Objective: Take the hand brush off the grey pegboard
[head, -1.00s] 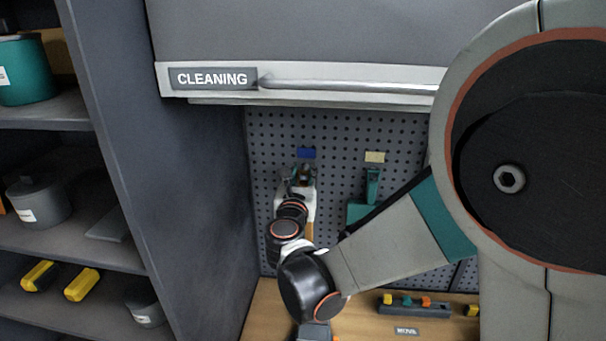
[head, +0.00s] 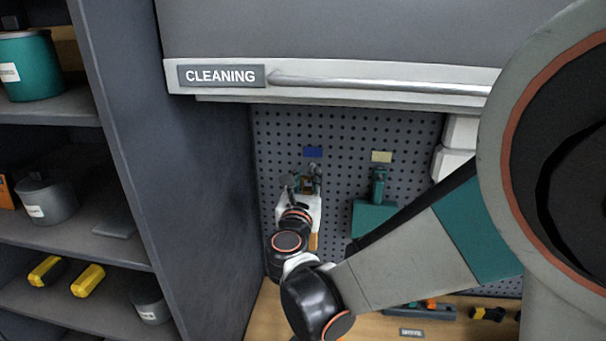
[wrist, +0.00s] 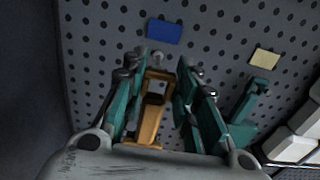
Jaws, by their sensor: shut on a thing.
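The hand brush (wrist: 153,112) is orange-brown and hangs below a blue label (wrist: 164,32) in the wrist view. My gripper (wrist: 164,72) has its teal fingers on both sides of the brush's upper part and is shut on it. A hook or peg shows at the brush's top end, close to the grey pegboard (wrist: 220,55). In the head view my gripper (head: 307,182) is at the pegboard (head: 345,140) under the blue label. Only a strip of the brush (head: 314,241) shows there, behind my wrist.
A teal dustpan-like tool (head: 374,218) hangs to the right under a yellow label (head: 381,157). White boxes (head: 456,148) stand farther right. A raised panel marked CLEANING (head: 330,83) is above. A dark side wall (head: 200,190) is close on the left.

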